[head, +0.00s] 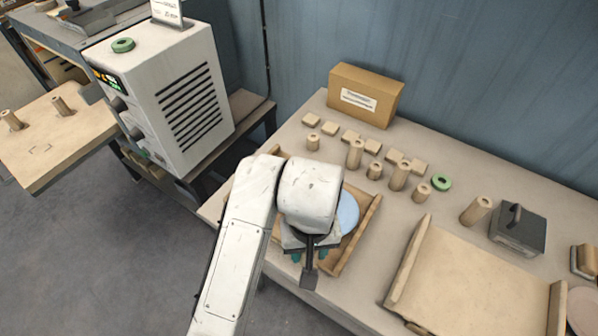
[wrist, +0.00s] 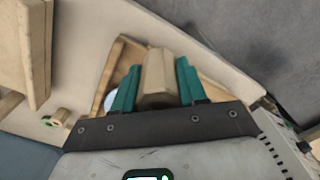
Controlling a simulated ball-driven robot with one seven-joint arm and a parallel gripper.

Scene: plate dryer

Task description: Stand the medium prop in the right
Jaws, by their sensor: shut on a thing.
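My gripper (head: 308,258) is over the front of a small wooden tray (head: 368,222) that holds a pale blue disc (head: 348,212). In the wrist view my gripper's teal fingers (wrist: 157,85) are closed on the sides of a pale wooden prop (wrist: 157,70). The tray (wrist: 118,62) and an edge of the disc (wrist: 110,101) lie beyond it. In the head view my wrist hides the held prop. Whether its lower end touches anything cannot be told. Several other wooden props of differing heights stand at the back, including a tall one (head: 355,153) and a short one (head: 423,192).
A larger wooden tray (head: 480,285) lies to the right. A dark block with a handle (head: 518,230), a green ring (head: 441,183) and a cardboard box (head: 365,95) are on the table. A white machine (head: 165,95) stands left, beside a board with two pegs (head: 50,150).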

